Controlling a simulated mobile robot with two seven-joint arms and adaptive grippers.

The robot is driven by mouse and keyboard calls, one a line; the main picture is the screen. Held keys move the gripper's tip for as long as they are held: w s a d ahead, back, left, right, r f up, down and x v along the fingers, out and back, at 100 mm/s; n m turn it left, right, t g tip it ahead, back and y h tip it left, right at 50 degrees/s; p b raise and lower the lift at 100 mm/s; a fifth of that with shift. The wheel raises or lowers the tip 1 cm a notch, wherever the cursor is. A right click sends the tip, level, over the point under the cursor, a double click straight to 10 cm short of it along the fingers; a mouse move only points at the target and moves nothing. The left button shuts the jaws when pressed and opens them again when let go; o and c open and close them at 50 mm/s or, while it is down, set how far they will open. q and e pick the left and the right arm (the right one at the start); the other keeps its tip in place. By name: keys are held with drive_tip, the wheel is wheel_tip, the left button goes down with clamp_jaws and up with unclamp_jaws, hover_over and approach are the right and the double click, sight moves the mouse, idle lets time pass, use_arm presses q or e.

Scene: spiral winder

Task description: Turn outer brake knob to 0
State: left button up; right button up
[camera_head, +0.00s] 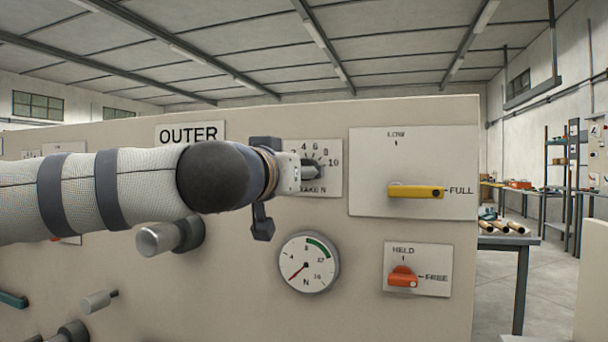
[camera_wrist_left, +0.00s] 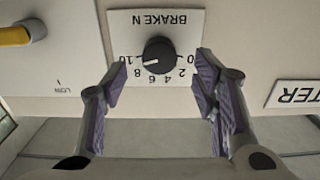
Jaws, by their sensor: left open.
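The outer brake knob (camera_wrist_left: 159,55) is a round black knob on a white plate (camera_wrist_left: 185,20) marked BRAKE N, upside down in the left wrist view. Its white mark points left and slightly down, close to 10; the 0 is on the right side. In the head view the knob (camera_head: 311,170) is partly hidden by my left gripper (camera_head: 277,180). My left gripper is open, with one purple-padded finger on each side of the knob in the wrist view (camera_wrist_left: 159,80). The fingers appear apart from the knob. My right gripper is not in view.
The OUTER sign (camera_head: 191,132) is above my left arm. A yellow lever (camera_head: 415,192) points at FULL on the right. A round gauge (camera_head: 308,262) sits below the knob. An orange knob (camera_head: 402,277) is on the HELD/FREE plate. A grey cylindrical part (camera_head: 160,239) sticks out beneath my arm.

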use_arm(q)
drive_tip(key=x, duration=0.5)
drive_tip(key=c, duration=1.2)
drive_tip(key=shift+o, duration=0.2)
